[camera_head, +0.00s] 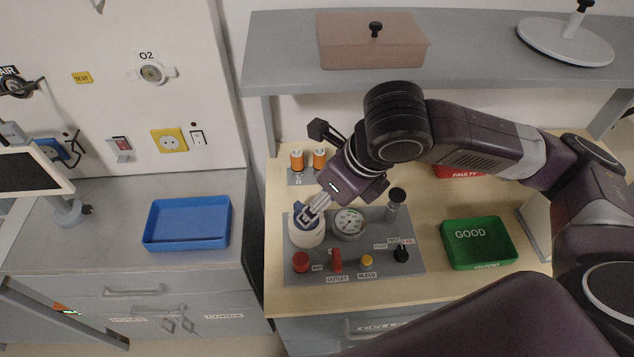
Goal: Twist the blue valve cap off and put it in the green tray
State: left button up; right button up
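The blue valve cap (299,209) is on top of a white round valve body (305,236), at the left of a grey panel on the wooden bench. My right gripper (309,214) reaches down from the upper right with its fingertips at the cap. The fingers hide part of the cap, and I cannot tell whether they are closed on it. The green tray (480,260), labelled GOOD, stands to the right on the same bench and is empty. My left gripper is not in view.
A pressure gauge (349,222) and a grey post (396,204) stand right of the valve. A red knob (300,261), red lever (336,260) and yellow button (367,261) line the panel's front. A red FAULTY tray (459,172) is partly behind my arm. A blue tray (187,224) sits left.

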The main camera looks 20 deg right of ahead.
aim_at(298, 206)
jog(key=x, duration=0.2)
jog(key=s+x, duration=0.1)
jog(key=x, duration=0.1)
jog(key=shift+a+f, duration=0.1)
jog(key=shift+f, duration=0.15)
jog(key=shift+x, duration=1.1)
jog(key=shift+w+f, duration=0.15)
jog(key=shift+w, duration=0.2)
jog(key=c, duration=1.1)
jog(key=o, duration=0.4)
jog(key=c, duration=0.4)
jog(key=shift+w+d+n+g+y+p, duration=0.15)
jog(key=shift+n+y+p, duration=0.15)
jog(key=shift+n+p, duration=0.5)
jog(key=shift+w+d+n+g+y+p, duration=0.15)
jog(key=shift+n+y+p, duration=0.15)
jog(key=shift+n+p, duration=0.45)
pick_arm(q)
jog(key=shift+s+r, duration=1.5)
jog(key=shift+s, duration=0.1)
pick_arm(e)
jog(key=shift+n, duration=0.75)
